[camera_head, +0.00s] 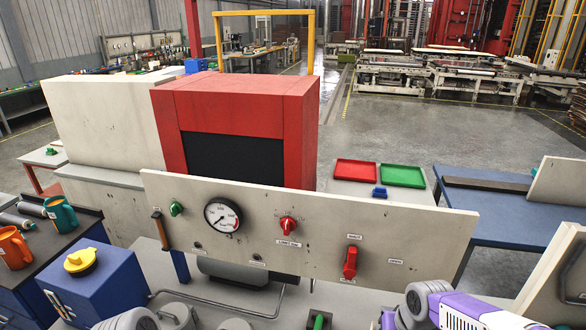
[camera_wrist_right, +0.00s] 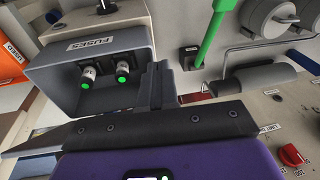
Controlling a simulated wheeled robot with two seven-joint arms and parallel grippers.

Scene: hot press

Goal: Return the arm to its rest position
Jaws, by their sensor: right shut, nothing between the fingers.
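My right arm (camera_head: 462,312), with purple and light grey links, enters the head view at the bottom right, in front of the panel. In the right wrist view my right gripper (camera_wrist_right: 158,80) has its dark fingers together, with nothing held. It is beside a grey box labelled FUSES (camera_wrist_right: 105,52), apparently near its right edge; I cannot tell whether they touch. Two fuses with green ends (camera_wrist_right: 122,78) sit inside that box. A light grey ribbed piece (camera_head: 130,320) at the bottom left of the head view may be my left arm; no left gripper shows.
A cream control panel (camera_head: 330,225) with a gauge (camera_head: 222,215), red knob (camera_head: 287,225) and red switch (camera_head: 350,262) spans the front. The red press (camera_head: 290,110) stands behind it. A green lever (camera_wrist_right: 211,35) is right of my fingers. A blue box (camera_head: 98,285) stands left.

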